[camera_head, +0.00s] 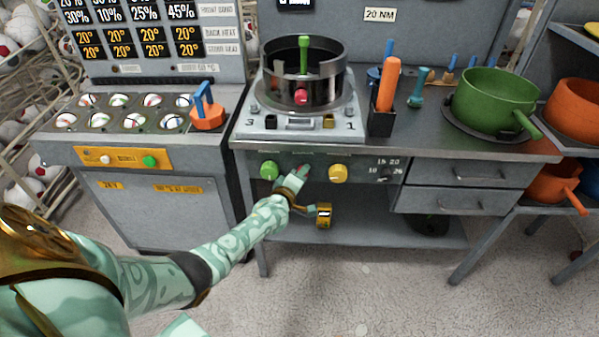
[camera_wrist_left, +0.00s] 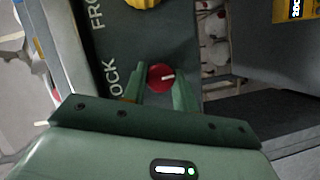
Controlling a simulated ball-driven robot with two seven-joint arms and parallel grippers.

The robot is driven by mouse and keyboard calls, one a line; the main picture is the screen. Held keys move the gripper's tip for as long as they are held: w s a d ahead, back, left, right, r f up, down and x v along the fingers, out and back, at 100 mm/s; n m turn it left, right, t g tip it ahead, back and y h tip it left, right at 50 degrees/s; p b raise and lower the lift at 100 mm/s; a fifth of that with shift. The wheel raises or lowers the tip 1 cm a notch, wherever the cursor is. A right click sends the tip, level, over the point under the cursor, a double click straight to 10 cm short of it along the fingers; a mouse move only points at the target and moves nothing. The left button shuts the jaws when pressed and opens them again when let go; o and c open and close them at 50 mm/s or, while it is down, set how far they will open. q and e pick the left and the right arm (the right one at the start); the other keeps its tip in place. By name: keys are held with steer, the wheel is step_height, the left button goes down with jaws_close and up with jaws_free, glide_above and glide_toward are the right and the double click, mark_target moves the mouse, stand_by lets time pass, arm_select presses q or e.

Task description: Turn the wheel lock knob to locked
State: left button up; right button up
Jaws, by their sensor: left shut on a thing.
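The wheel lock knob (camera_wrist_left: 161,77) is a round red knob with a white pointer line. It is on the dark front panel, beside lettering that ends in "OCK". In the left wrist view it sits between the two fingertips of my left gripper (camera_wrist_left: 160,82), which is shut on it. The white line points to the right and slightly up in that view. In the head view my left gripper (camera_head: 298,180) is at the press's front panel, between the green and yellow knobs, and mostly hides the red knob. My right gripper is not in view.
A green knob (camera_head: 269,170) and a yellow knob (camera_head: 338,173) flank my gripper closely. The press (camera_head: 303,95) stands above, with a red object inside its ring. A green pot (camera_head: 493,100) is at the right.

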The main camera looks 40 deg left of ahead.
arm_select(q)
steer(key=shift+d+f+m, duration=0.1)
steer(key=shift+f+m, duration=0.05)
steer(key=shift+m, duration=0.25)
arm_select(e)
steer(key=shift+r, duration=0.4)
arm_select(q)
steer(key=o, duration=1)
steer(key=shift+c, duration=0.2)
steer(key=shift+p, duration=0.3)
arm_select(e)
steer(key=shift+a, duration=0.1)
arm_select(q)
steer(key=p+v, duration=0.7)
steer(key=v, duration=0.9)
steer(key=shift+r+p, duration=0.3)
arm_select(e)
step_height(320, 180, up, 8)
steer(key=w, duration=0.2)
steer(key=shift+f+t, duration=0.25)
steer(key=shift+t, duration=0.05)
arm_select(q)
steer(key=shift+s, duration=0.15)
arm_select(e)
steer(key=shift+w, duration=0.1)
